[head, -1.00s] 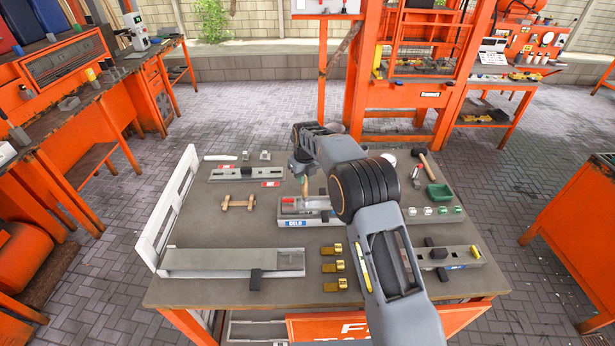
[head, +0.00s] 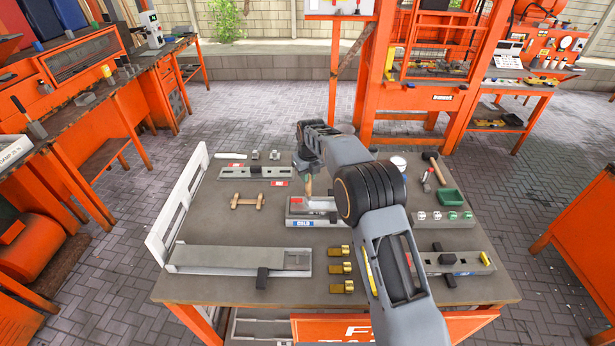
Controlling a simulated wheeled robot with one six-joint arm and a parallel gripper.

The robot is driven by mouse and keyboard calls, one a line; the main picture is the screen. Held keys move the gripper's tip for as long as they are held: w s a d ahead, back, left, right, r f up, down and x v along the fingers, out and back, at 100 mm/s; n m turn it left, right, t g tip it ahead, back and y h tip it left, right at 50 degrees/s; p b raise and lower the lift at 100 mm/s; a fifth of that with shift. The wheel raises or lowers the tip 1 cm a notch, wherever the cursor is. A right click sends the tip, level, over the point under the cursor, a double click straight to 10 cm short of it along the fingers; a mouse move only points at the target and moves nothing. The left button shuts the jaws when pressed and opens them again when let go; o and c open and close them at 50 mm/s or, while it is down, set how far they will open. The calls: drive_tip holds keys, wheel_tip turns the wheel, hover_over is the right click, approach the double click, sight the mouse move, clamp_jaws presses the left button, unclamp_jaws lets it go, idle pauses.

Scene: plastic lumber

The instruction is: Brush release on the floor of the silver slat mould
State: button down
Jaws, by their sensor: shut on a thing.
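My gripper (head: 306,172) is shut on a slim tan-handled tool (head: 308,187), apparently the brush, which points down. Its tip is at the middle mould (head: 296,214), a pale tray with a red part inside and a blue label on its front. I cannot tell if the bristles touch the mould floor. My arm hides the mould's right part. A long silver-grey mould (head: 215,259) lies at the table's front left with a dark clamp-like block (head: 262,277) at its front side. I cannot tell from the picture which is the slat mould.
Brass pieces (head: 341,269) lie in front of the middle mould. A wooden piece (head: 247,201) lies to its left, and a narrow mould (head: 256,172) behind it. A white slotted frame (head: 183,212) stands along the left edge. Another mould (head: 468,262), green tray (head: 451,197) and mallet (head: 434,166) are right.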

drive_tip(key=shift+r, duration=0.1)
drive_tip(key=shift+r, duration=3.5)
drive_tip(key=c, duration=1.7)
unclamp_jaws()
clamp_jaws()
